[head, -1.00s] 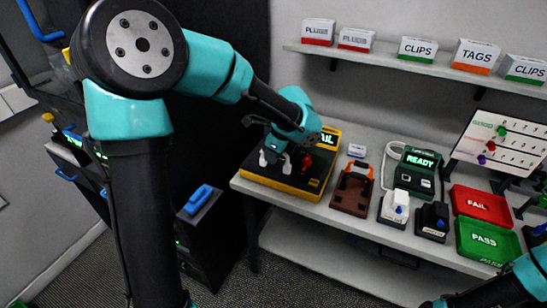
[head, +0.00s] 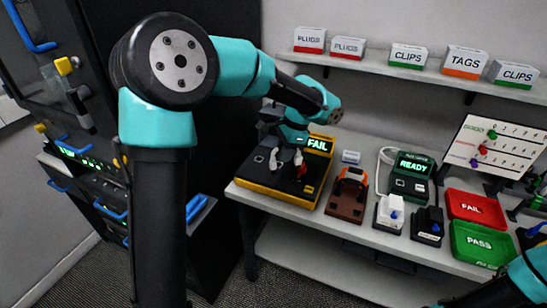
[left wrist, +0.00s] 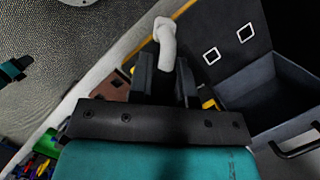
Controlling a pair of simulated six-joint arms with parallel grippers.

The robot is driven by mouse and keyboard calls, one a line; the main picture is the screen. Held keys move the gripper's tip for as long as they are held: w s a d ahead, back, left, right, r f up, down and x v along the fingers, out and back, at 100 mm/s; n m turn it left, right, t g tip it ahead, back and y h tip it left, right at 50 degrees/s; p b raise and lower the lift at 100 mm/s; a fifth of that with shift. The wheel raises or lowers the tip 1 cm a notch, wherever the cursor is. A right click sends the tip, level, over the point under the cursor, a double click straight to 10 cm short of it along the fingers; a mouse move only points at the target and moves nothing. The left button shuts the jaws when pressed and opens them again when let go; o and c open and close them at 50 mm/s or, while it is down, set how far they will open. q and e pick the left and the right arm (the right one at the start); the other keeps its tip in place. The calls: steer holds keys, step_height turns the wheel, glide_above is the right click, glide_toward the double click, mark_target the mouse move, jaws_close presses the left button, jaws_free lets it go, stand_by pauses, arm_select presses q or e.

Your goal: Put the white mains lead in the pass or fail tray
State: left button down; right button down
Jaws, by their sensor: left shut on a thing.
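My left gripper (head: 285,150) is over the black and yellow tester (head: 262,188), whose display reads FAIL. In the left wrist view the dark fingers (left wrist: 163,80) are shut on a bent white piece of the white mains lead (left wrist: 165,42). In the head view white ends of the lead (head: 298,157) show beside the fingers; the rest of it is hidden or too small to tell. The red FAIL tray (head: 475,208) and the green PASS tray (head: 480,244) are at the right of the bench. My right gripper is not clearly in view.
Between the tester and trays stand a brown fixture with an orange handle (head: 347,200), a white block (head: 389,212), a black block (head: 428,224) and a READY unit (head: 411,178). A shelf with boxes (head: 408,56) hangs above. A dark cabinet is at the left.

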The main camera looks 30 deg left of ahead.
arm_select(q)
steer(key=w+d+r+n+g+h, duration=0.1)
steer(key=w+d+r+n+h, duration=0.1)
steer(key=d+n, duration=0.5)
steer(key=shift+w+r+n, duration=0.4)
steer(key=shift+r+n, duration=0.45)
steer(key=shift+n, duration=0.15)
